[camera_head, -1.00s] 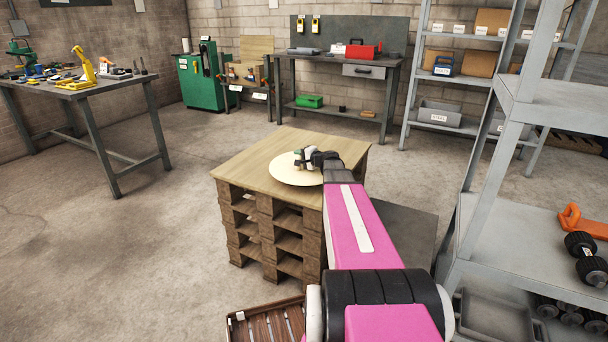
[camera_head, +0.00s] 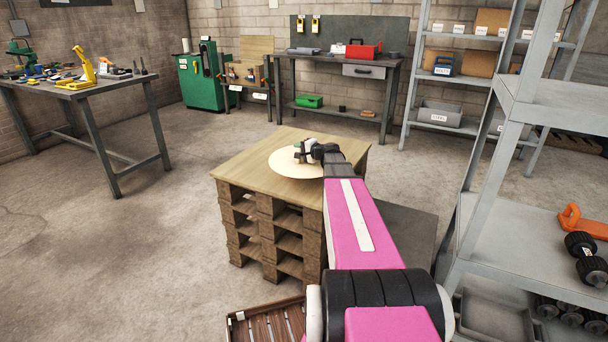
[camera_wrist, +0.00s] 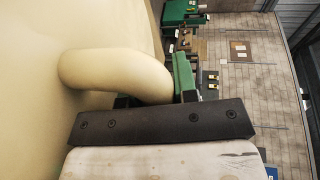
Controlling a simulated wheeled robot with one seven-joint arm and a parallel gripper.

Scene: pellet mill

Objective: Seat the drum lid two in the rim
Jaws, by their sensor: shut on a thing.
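The drum lid (camera_head: 283,166) is a round, flat, cream disc over the plywood top of the pallet stack. I cannot tell whether it rests there or hangs just above. My gripper (camera_head: 300,152) is at its middle, shut on its handle. In the wrist view the lid (camera_wrist: 75,120) fills the left side as a pale surface. I see no drum rim in either view; my arm and the lid cover part of the scene.
The pallet stack (camera_head: 265,225) stands mid-floor. A grey shelf unit (camera_head: 500,220) with dumbbells (camera_head: 585,258) is close on the right. A slatted wooden crate (camera_head: 268,325) is at the bottom. A workbench (camera_head: 85,92) stands at left. The floor at left is open.

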